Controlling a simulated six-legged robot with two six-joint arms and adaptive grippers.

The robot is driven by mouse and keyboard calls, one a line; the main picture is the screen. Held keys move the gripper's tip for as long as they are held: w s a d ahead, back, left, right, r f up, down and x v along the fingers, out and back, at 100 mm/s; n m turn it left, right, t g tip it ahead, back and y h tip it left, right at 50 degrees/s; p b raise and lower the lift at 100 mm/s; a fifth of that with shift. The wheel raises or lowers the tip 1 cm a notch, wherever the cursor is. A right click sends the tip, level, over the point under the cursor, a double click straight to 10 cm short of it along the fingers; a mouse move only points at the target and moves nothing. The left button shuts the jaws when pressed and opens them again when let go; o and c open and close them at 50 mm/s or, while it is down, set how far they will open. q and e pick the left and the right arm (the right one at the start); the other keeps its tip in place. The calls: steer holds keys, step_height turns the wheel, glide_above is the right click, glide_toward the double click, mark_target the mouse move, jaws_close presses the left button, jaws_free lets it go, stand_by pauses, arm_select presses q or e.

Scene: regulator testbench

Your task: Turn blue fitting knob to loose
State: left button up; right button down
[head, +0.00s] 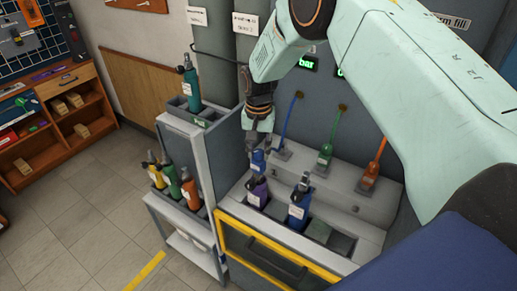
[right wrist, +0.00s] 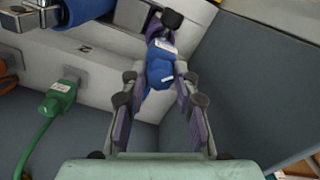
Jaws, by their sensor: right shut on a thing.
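The blue fitting (head: 258,157) has a pale label and sits just above the purple bottle (head: 257,190) in the bench's front left slot. My right gripper (head: 258,140) reaches down over the fitting. In the right wrist view, the blue fitting (right wrist: 160,73) lies between the two fingers of the right gripper (right wrist: 160,80), which is shut on it. The purple bottle's top with a black knob shows just beyond it. I cannot tell from these views how tight the fitting's knob is. My left gripper is not in view.
A blue bottle (head: 299,207) stands right of the purple one. A grey cart (head: 205,160) with several bottles stands close on the left. The tiled floor is open farther left.

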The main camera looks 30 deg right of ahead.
mark_target(258, 152)
steer(key=n, duration=0.3)
steer(key=shift+n, duration=0.4)
steer(key=n, duration=0.4)
steer(key=shift+n, duration=0.7)
steer(key=c, duration=1)
jaws_free()
steer(key=shift+r, duration=0.1)
step_height(258, 152, up, 12)
